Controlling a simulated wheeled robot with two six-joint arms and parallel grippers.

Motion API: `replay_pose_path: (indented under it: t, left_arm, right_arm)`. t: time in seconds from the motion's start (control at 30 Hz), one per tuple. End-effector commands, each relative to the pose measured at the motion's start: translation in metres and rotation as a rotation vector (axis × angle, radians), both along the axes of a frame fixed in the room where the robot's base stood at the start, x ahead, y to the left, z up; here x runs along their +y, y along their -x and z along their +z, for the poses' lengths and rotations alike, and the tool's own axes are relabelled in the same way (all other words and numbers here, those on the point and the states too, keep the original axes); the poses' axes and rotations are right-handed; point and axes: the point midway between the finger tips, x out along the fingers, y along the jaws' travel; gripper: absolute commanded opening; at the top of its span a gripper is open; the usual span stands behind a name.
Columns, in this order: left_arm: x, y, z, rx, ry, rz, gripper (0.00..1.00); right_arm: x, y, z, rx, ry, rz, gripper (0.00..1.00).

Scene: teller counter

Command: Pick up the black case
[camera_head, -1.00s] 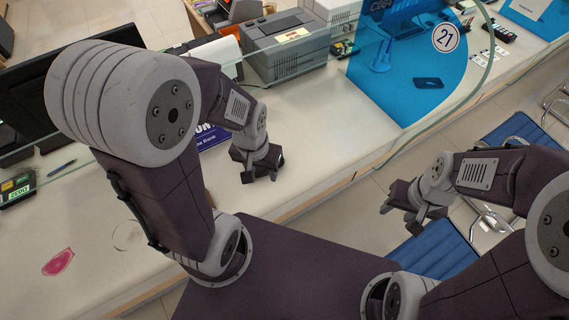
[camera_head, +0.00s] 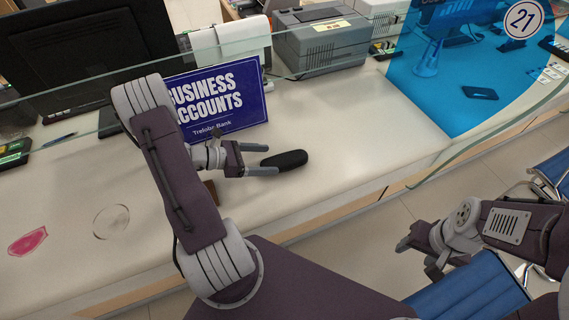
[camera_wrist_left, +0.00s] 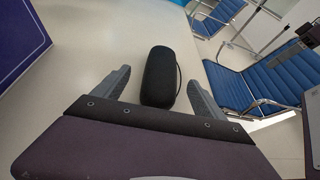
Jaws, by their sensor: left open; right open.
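The black case (camera_head: 285,160) is a small rounded oblong lying on the white counter, in front of the blue sign. My left gripper (camera_head: 268,159) is open just left of it, its fingers pointing at the case's near end. In the left wrist view, the case (camera_wrist_left: 160,77) lies ahead, its lower end between the two open fingers (camera_wrist_left: 157,92), with a gap on both sides. A thin loop or strap shows along its right side. My right gripper (camera_head: 418,258) is open and empty, off the counter's front edge at the right.
A blue "Business Accounts" sign (camera_head: 218,98) stands behind my left gripper. A glass screen (camera_head: 340,45) runs along the counter behind it, with a grey printer (camera_head: 320,42) beyond. The counter right of the case is clear. Blue chairs (camera_head: 470,290) stand on the floor.

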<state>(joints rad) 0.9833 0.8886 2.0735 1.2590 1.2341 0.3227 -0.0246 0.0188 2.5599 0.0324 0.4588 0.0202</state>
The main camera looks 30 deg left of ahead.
Motion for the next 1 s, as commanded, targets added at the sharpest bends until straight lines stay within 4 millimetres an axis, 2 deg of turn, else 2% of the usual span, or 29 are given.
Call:
replay_pose_path:
  t: [0.2, 0.5, 0.73, 0.77, 0.9, 1.0]
  left_arm:
    - [-0.009, -0.007, -0.005, 0.000, -0.004, -0.002, 0.82]
    - [-0.043, -0.034, -0.023, 0.001, -0.003, -0.005, 0.82]
    - [-0.044, -0.036, -0.023, 0.000, -0.004, -0.002, 0.82]
    - [-0.044, -0.036, -0.023, 0.000, -0.004, -0.002, 0.76]
    - [-0.044, -0.036, -0.023, 0.000, -0.004, -0.002, 0.37]
    - [-0.044, -0.036, -0.023, 0.000, -0.004, -0.002, 0.13]
  right_arm:
    - [0.000, 0.000, -0.001, 0.000, 0.000, 0.000, 0.56]
    - [0.000, 0.000, -0.005, 0.000, 0.000, 0.000, 0.56]
    - [0.000, 0.000, -0.004, 0.001, 0.000, 0.000, 0.56]
    - [0.000, 0.000, -0.004, 0.001, 0.000, 0.000, 0.56]
    - [0.000, 0.000, -0.004, 0.000, 0.000, 0.000, 0.56]
    - [0.000, 0.000, -0.004, 0.000, 0.000, 0.000, 0.56]
